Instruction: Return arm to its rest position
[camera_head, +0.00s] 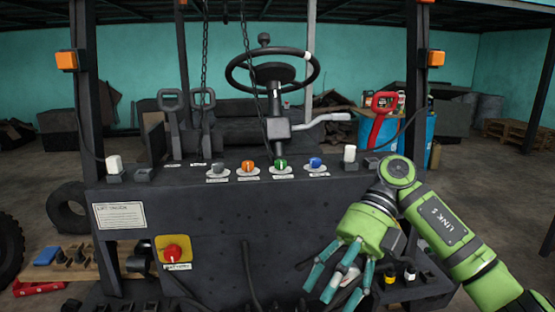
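My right arm (448,228), green and dark grey, comes in from the right edge and bends at an elbow beside the panel. My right gripper (338,282), with teal fingers, hangs low in front of the forklift's dark front panel (220,215). Its fingers are spread apart and point down. A pale patch shows between them; I cannot tell what it is. My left arm and gripper are not in view.
The panel top carries several coloured knobs, such as the green one (281,164). A red button (172,253) sits low left. Dark posts flank the panel.

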